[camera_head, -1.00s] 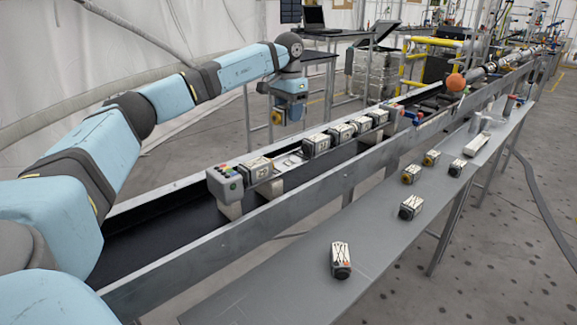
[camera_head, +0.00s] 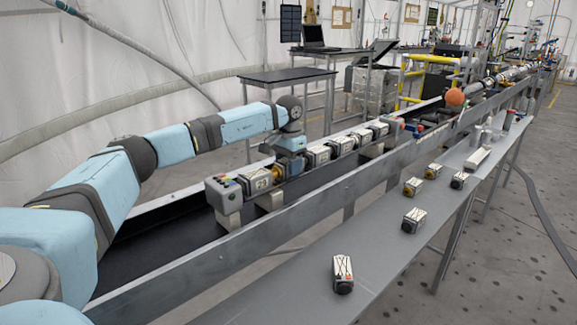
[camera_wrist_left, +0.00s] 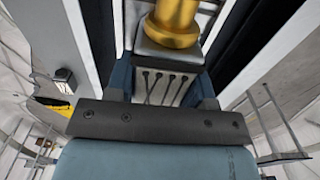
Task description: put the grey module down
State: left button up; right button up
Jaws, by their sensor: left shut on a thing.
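The grey module has a boxy body with dark lines on its face and a gold round end. My left gripper (camera_head: 290,150) is shut on the grey module (camera_head: 291,166), low in the row on the conveyor. It sits between a white module (camera_head: 256,181) by the button box and another white module (camera_head: 317,156). In the left wrist view the blue fingers of the gripper (camera_wrist_left: 164,88) flank the module (camera_wrist_left: 166,84), and its gold end points away. Whether its underside touches the support is hidden. My right gripper is not in view.
A grey box with coloured buttons (camera_head: 222,188) stands at the near end of the row. A metal side shelf (camera_head: 375,255) carries several loose modules, the nearest being a black-and-white one (camera_head: 343,274). An orange ball (camera_head: 454,97) is farther along the conveyor.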

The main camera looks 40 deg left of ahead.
pick_arm(q)
jog(key=o, duration=1)
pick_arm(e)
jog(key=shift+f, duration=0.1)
pick_arm(q)
notch_tip(320, 180, up, 11)
jog(key=p, duration=0.2)
jog(key=shift+r+p, duration=0.15)
jog(key=shift+p, duration=0.2)
jog(key=shift+r, duration=0.45)
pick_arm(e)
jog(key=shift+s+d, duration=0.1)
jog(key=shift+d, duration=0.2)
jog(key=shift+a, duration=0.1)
pick_arm(q)
jog(key=shift+f, duration=0.1)
